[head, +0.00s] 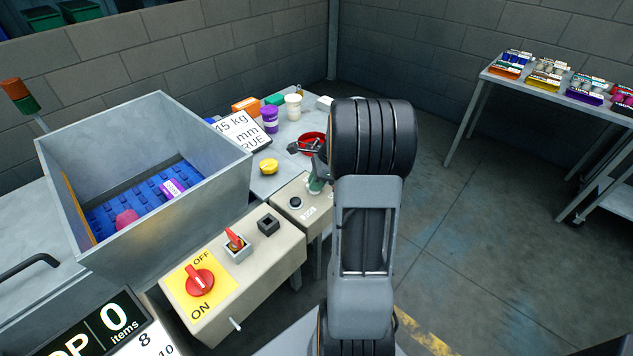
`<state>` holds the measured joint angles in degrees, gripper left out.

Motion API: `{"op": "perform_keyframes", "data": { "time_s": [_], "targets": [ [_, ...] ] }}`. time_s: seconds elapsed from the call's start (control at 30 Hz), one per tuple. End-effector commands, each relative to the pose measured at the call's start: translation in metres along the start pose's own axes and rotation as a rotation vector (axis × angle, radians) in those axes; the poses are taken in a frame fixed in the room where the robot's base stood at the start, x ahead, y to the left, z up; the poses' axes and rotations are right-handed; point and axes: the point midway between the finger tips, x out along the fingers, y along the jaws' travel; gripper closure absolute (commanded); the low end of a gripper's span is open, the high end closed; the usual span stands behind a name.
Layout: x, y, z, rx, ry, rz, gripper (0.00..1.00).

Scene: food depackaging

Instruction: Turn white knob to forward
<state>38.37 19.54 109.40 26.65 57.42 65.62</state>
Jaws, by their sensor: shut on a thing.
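My gripper (316,172) points down over the right-hand beige control box (284,209), beyond my dark arm. It looks shut on what seems to be the white knob, at the right of that box. Green and pale parts show at the fingertips, and the arm and fingers hide most of the knob. Which way the knob points cannot be seen. A black round button (296,203) sits just left of the gripper, with a small white label near it.
The nearer control box (246,291) carries a red ON/OFF switch (200,282), a red-handled toggle (235,240) and a black square part (268,224). A grey bin (77,180) stands left. A table with jars and boxes lies behind.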

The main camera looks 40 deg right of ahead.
Motion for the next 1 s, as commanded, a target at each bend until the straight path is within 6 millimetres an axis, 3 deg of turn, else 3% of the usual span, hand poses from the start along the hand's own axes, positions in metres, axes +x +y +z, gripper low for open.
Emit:
{"op": "perform_keyframes", "data": {
  "time_s": [0.37,1.0],
  "targets": [
    [0.0023,0.0010,0.0007,-0.091,-0.003,0.047,1.00],
    [0.0043,0.0005,0.0014,-0.632,-0.007,0.275,1.00]
  ]
}}
